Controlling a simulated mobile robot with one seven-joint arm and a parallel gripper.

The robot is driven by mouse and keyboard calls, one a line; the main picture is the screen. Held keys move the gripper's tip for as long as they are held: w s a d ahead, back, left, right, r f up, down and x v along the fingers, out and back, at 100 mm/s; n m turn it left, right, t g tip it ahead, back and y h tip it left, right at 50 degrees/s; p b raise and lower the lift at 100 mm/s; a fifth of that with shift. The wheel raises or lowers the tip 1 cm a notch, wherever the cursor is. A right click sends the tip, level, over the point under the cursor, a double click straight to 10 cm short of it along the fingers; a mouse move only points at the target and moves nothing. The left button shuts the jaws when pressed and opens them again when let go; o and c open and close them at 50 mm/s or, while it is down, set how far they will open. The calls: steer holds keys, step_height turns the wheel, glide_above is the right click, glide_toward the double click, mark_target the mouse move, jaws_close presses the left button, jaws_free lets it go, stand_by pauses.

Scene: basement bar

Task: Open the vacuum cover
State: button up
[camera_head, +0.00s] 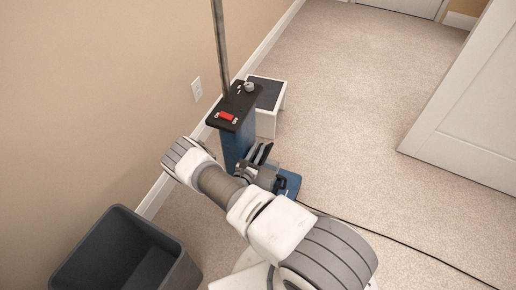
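A blue upright vacuum (234,144) stands near the left wall, with a black top plate, a red part on it and a long metal handle rising from it. Its blue foot (291,184) shows on the carpet, partly behind my arm. I cannot make out which part is the cover or whether it is open. My gripper (263,154) appears small and dark beside the vacuum's lower right side, in front of the foot. My arm hides part of the lower body. I cannot tell whether the gripper touches the vacuum or how its fingers are set.
A dark grey bin (118,250) stands at the lower left by the wall. A small white stool with a dark top (268,95) is behind the vacuum. A black cord (405,244) runs along the carpet to the right. A white door (468,105) stands at right. The middle carpet is clear.

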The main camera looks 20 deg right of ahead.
steer(key=p+v, duration=0.4)
steer(key=v, duration=1.3)
